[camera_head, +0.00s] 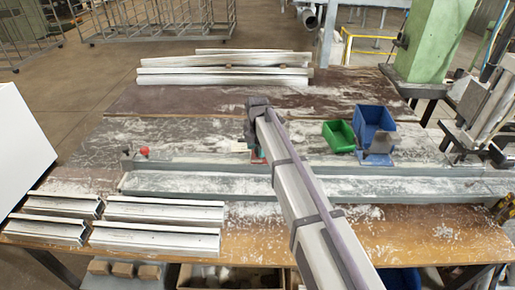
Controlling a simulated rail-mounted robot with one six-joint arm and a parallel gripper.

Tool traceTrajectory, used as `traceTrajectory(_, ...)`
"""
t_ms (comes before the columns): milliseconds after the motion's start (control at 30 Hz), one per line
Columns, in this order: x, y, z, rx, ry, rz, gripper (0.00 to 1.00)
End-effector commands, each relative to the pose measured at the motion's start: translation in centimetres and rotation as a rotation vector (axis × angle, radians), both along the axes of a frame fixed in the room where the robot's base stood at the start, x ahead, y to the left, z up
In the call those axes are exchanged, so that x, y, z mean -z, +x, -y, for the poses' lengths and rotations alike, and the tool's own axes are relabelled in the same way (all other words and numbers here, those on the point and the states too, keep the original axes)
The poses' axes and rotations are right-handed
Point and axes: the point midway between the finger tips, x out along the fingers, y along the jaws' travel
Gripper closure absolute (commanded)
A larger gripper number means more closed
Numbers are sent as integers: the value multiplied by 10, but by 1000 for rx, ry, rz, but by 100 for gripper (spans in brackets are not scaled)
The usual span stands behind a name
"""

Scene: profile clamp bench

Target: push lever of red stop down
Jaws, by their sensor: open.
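A small red part (258,157) shows on the bench rail in the middle, partly hidden by my arm. Another red knob (144,152) stands at the rail's left end. I cannot tell for sure which belongs to the red stop, and no lever can be made out. My gripper (251,143) hangs from the dark wrist at the far end of my arm, just above and beside the middle red part. Its fingers are small and largely hidden, and nothing shows held in it. Whether it touches the red part cannot be told.
A long grey metal rail (200,184) crosses the bench. Several white profiles (155,238) lie front left, and more (222,78) lie at the back. A green bin (339,136) and a blue bin (373,122) stand right of my gripper. A green machine column (434,42) stands back right.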

Motion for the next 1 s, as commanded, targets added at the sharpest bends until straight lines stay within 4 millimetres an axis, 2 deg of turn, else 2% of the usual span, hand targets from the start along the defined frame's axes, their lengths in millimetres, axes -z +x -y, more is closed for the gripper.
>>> traceTrajectory(167,-26,0,0,0,0,0,48)
traceTrajectory(400,-86,0,0,0,0,0,48)
traceTrajectory(500,-104,0,0,0,0,0,48)
traceTrajectory(600,-110,0,0,0,0,0,48)
traceTrajectory(1000,-107,0,0,0,0,0,48)
